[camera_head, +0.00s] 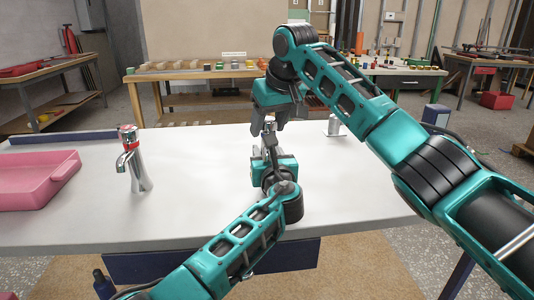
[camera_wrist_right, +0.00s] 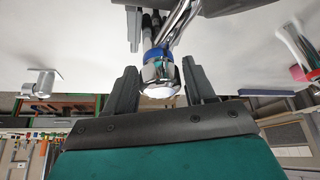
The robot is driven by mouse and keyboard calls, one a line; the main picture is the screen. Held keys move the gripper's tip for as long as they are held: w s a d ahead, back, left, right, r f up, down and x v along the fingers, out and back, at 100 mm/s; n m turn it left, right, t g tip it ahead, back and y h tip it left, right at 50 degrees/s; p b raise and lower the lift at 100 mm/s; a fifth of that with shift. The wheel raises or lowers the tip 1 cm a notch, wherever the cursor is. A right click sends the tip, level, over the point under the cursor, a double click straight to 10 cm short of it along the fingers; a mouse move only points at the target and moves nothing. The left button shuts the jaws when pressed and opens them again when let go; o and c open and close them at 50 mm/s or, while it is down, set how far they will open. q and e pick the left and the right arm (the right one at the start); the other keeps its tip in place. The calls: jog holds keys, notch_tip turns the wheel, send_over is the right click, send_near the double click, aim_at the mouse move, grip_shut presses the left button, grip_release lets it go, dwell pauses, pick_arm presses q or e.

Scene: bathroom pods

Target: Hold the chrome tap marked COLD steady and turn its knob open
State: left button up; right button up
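The chrome tap with a blue ring (camera_wrist_right: 158,54) stands mid-table; in the head view my grippers mostly hide it. No COLD lettering is legible. Its faceted chrome knob (camera_wrist_right: 160,76) lies between the two dark fingers of my right gripper (camera_wrist_right: 160,72), with a narrow gap on each side. In the head view my right gripper (camera_head: 269,122) comes down from above. My left gripper (camera_head: 270,143) reaches up from the near side, low at the tap's body; its grip is hidden. A second chrome tap with a red ring (camera_head: 132,160) stands to the left.
A pink tray (camera_head: 38,190) lies at the left of the white table (camera_head: 210,190). A small chrome fitting (camera_head: 334,127) stands right of the tap and shows in the wrist view (camera_wrist_right: 40,84). A blue-grey box (camera_head: 435,115) is at the right rear. The white surface between the taps is clear.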

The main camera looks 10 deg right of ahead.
aim_at(269, 119)
pick_arm(q)
jog(key=shift+f, duration=0.1)
pick_arm(e)
jog(key=c, duration=0.5)
jog(key=n, duration=0.2)
jog(key=n+g+y, duration=0.1)
jog(key=n, duration=0.1)
jog(key=shift+n+y, duration=0.3)
jog(key=o, duration=0.8)
jog(key=shift+r, duration=2.5)
pick_arm(q)
jog(key=o, duration=1.1)
jog(key=shift+o, duration=0.7)
